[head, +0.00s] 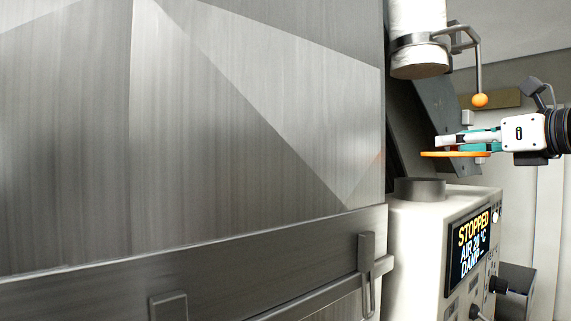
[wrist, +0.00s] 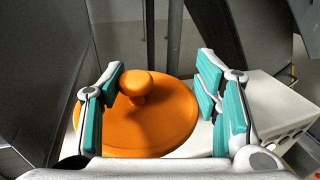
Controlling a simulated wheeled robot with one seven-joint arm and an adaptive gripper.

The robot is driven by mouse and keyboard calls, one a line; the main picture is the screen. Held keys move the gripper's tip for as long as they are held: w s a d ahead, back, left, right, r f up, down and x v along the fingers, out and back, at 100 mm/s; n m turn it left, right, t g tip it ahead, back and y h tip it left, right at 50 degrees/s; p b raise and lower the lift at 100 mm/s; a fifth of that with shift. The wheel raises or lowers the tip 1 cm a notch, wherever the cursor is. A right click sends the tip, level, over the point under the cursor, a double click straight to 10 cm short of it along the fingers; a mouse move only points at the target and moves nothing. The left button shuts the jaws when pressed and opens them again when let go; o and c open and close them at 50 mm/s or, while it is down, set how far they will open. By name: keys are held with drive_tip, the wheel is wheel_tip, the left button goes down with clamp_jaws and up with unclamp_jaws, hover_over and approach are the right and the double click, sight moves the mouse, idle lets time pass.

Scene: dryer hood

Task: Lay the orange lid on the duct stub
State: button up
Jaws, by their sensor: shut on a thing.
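The orange lid (head: 455,154) is a flat disc, held level in the air. In the wrist view the lid (wrist: 160,122) shows its round knob (wrist: 135,84) near the left finger. My gripper (head: 452,140) is shut on the lid; in the wrist view its teal-padded fingers (wrist: 162,80) stand either side of the knob, the right one looking farther off. The duct stub (head: 420,189) is a short dark grey cylinder on top of the white machine. The lid is above the stub and to its right, clearly apart from it. I cannot make out the stub in the wrist view.
A white pipe (head: 418,35) hangs above the stub, with a bent rod ending in an orange ball (head: 480,101) close above my gripper. A large metal hood (head: 200,120) fills the left. The white machine (head: 410,240) has a display reading STOPPED.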

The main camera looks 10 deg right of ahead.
hover_over(430, 179)
drive_tip(key=shift+s+d+f, duration=0.1)
drive_tip(key=shift+s+f, duration=0.1)
drive_tip(key=shift+f, duration=0.1)
drive_tip(key=shift+w+a+f+p, duration=0.1)
drive_tip(key=shift+w+f+p, duration=0.15)
drive_tip(key=shift+f, duration=0.7)
drive_tip(key=shift+w+a+f+p, duration=0.1)
drive_tip(key=shift+w+f, duration=0.25)
drive_tip(key=shift+f, duration=0.55)
drive_tip(key=shift+f, duration=0.1)
drive_tip(key=o, duration=0.8)
drive_tip(key=shift+s+d, duration=0.15)
drive_tip(key=shift+s, duration=0.15)
drive_tip(key=v, duration=1.1)
drive_tip(key=shift+s+b, duration=0.2)
drive_tip(key=shift+b, duration=0.1)
